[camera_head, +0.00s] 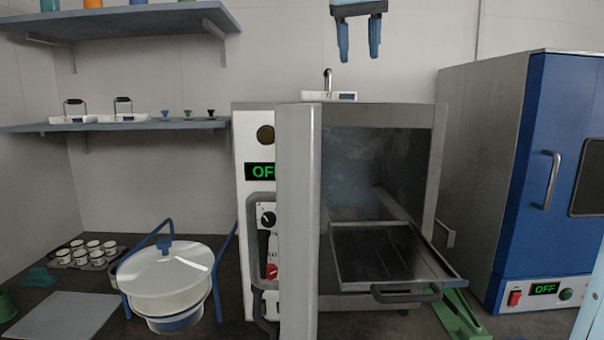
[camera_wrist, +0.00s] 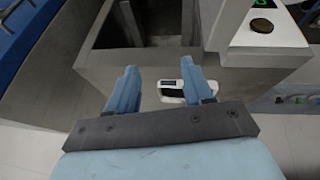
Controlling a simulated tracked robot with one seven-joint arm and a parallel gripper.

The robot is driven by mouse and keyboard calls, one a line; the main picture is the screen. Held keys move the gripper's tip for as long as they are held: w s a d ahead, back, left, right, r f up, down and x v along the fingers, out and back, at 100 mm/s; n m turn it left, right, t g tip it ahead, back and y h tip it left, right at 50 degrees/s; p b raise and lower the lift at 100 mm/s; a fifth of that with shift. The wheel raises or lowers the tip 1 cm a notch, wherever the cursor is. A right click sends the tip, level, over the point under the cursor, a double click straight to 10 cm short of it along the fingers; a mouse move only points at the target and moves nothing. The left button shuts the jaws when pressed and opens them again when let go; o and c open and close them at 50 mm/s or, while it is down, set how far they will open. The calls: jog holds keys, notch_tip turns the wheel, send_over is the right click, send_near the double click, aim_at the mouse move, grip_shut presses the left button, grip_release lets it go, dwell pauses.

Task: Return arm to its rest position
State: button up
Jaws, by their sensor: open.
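My gripper (camera_head: 358,40) hangs at the top of the head view, fingers pointing down. It is in the air above the grey oven-like machine (camera_head: 435,122), and its two blue fingers are apart with nothing between them. In the wrist view my gripper (camera_wrist: 163,95) is also open and empty, with the machine's top (camera_wrist: 120,72) beyond the fingertips. A small white device with a display and a dark handle (camera_head: 330,96) stands on the machine's top, below my gripper. It also shows beyond the right finger in the wrist view.
The machine's door (camera_head: 299,220) stands open and a metal tray (camera_head: 375,262) sticks out of its chamber. A blue cabinet (camera_head: 545,180) stands at the right. Shelves (camera_head: 190,125) are on the left wall. A white sieve shaker (camera_head: 165,278) stands on the bench. The air around my gripper is clear.

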jog(key=s+d+f, duration=0.4)
jog(key=s+f, duration=0.2)
jog(key=f, duration=0.5)
jog(key=s+d+f+y, duration=0.1)
jog(key=s+d+f, duration=0.3)
jog(key=f, duration=0.8)
jog(key=s+d+f+m, duration=0.1)
jog(key=s+d+f, duration=0.3)
jog(key=s+f, duration=0.5)
notch_tip(320, 180, down, 2)
jog(key=shift+d+f+t, duration=0.15)
jog(key=shift+d+t, duration=0.15)
jog(key=shift+t, duration=0.1)
jog(key=shift+s, duration=0.1)
